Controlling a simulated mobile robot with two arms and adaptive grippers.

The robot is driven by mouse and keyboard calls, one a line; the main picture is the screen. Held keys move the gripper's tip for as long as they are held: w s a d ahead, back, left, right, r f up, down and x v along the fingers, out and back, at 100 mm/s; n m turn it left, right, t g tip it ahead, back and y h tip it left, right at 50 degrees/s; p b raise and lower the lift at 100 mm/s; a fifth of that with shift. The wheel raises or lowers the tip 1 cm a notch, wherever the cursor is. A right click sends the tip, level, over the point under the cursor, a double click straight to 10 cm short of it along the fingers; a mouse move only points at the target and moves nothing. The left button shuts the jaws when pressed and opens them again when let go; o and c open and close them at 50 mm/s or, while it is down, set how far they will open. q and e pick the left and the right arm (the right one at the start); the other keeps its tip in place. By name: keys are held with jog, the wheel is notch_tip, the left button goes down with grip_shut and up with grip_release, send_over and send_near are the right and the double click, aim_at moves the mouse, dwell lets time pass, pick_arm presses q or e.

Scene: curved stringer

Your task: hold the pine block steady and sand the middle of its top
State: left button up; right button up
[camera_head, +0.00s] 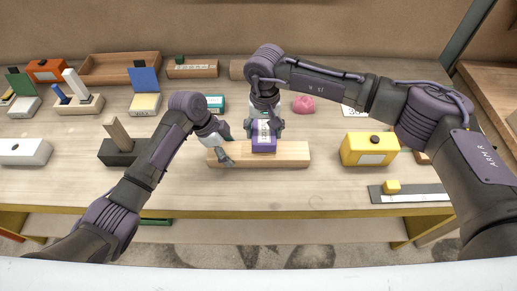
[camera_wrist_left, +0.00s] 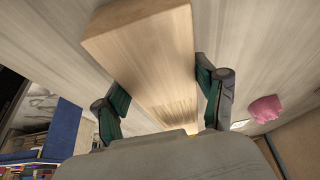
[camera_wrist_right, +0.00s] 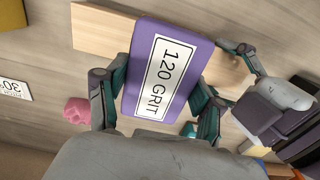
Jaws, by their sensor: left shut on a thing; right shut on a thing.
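The pine block (camera_head: 292,155) lies flat and lengthwise on the bench, and it also shows in the left wrist view (camera_wrist_left: 145,45). My left gripper (camera_head: 223,150) is shut on it near its left end, with a finger on either long side (camera_wrist_left: 163,95). My right gripper (camera_head: 264,127) is shut on a purple sanding block (camera_head: 263,145), labelled 120 GRIT in the right wrist view (camera_wrist_right: 165,70). The sanding block sits at the middle of the pine top. Its underside and the wood beneath it are hidden.
A yellow block (camera_head: 369,149) stands to the right, near a grey strip (camera_head: 415,197) with a small yellow piece. A dark block with a wooden upright (camera_head: 122,150) stands left. A pink lump (camera_head: 303,104) and a wooden tray (camera_head: 120,68) lie behind.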

jog(key=shift+f, duration=2.15)
jog(key=shift+f, duration=0.75)
jog(key=shift+a, duration=0.15)
jog(key=shift+a+r, duration=0.1)
jog(key=shift+a, duration=1.2)
jog(key=shift+d, duration=1.5)
jog(key=shift+a, duration=0.15)
